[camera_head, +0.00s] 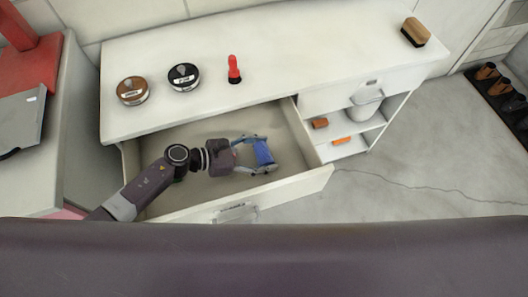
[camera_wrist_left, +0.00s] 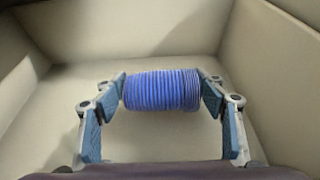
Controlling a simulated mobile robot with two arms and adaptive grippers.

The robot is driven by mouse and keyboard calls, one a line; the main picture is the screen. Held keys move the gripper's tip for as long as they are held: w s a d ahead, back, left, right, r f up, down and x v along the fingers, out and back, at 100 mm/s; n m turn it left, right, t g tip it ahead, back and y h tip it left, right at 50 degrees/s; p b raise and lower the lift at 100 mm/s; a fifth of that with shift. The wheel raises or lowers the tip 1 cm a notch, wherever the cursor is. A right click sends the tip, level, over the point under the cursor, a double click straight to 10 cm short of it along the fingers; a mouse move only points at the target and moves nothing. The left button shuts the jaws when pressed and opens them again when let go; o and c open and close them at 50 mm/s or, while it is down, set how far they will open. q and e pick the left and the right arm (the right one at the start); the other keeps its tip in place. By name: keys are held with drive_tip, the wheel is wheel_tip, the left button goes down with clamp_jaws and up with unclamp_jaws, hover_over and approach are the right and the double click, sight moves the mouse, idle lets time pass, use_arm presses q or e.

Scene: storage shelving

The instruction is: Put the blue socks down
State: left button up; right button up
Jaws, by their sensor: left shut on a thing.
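The blue socks (camera_head: 263,152) are a rolled, ribbed bundle inside the open drawer (camera_head: 180,201) of the white cabinet. My left gripper (camera_head: 262,153) reaches into the drawer from the left and is shut on the socks. In the left wrist view the socks (camera_wrist_left: 161,90) lie crosswise between the two fingers of the left gripper (camera_wrist_left: 162,92), touching both fingertips. Beige drawer walls surround them there. I cannot tell whether the socks touch the drawer floor. My right gripper does not show.
On the cabinet top (camera_head: 300,50) stand a brown tin (camera_head: 132,91), a black tin (camera_head: 184,77), a red-handled item (camera_head: 234,69) and a brush (camera_head: 415,32). Shelves with a bucket (camera_head: 366,104) are to the right. The drawer floor around the socks looks bare.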

use_arm(q)
drive_tip(key=shift+f, duration=0.25)
drive_tip(key=o, duration=1.2)
drive_tip(key=shift+c, duration=0.2)
drive_tip(key=shift+r, duration=0.1)
drive_tip(key=shift+r+p, duration=0.4)
drive_tip(key=shift+r, duration=0.05)
drive_tip(key=shift+r+p, duration=0.4)
drive_tip(key=shift+p, duration=0.15)
drive_tip(key=v, duration=1)
drive_tip(key=shift+s+a+f, duration=0.1)
drive_tip(key=shift+a+f, duration=0.05)
drive_tip(key=shift+a, duration=0.2)
drive_tip(key=shift+s+a+r, duration=0.15)
drive_tip(key=shift+a+r, duration=0.15)
drive_tip(key=shift+a, duration=0.2)
